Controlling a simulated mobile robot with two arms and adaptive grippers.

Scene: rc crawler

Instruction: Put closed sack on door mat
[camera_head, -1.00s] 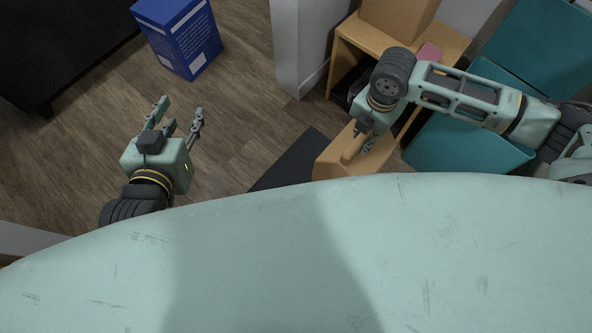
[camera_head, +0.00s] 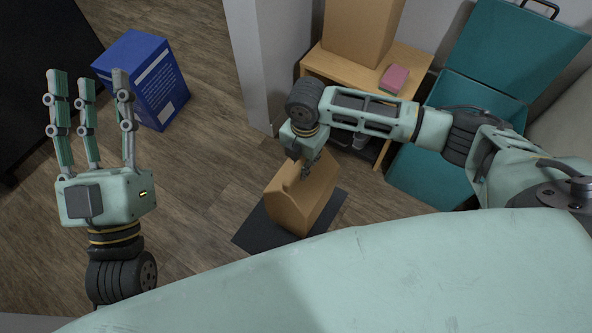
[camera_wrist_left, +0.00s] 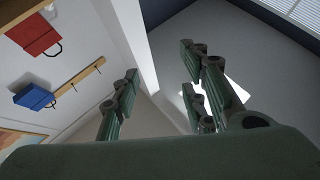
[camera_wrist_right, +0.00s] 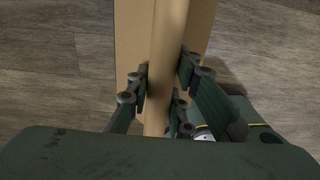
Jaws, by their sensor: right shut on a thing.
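The closed sack is a tan paper bag with a folded top (camera_head: 298,204). In the head view it is over the dark door mat (camera_head: 254,236), within the mat's outline; I cannot tell if its base touches. My right gripper (camera_head: 303,172) is shut on the sack's top fold. The right wrist view shows the fold (camera_wrist_right: 163,75) between the fingers (camera_wrist_right: 166,92). My left gripper (camera_head: 90,85) is open and empty, at the left of the head view, fingers pointing up the picture. The mat's part behind the sack is hidden.
A wooden shelf unit (camera_head: 345,72) stands behind the sack, bearing a tan box (camera_head: 360,30) and a pink block (camera_head: 394,78). A blue box (camera_head: 142,80) is on the floor at left. A white wall end (camera_head: 262,60) stands between.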

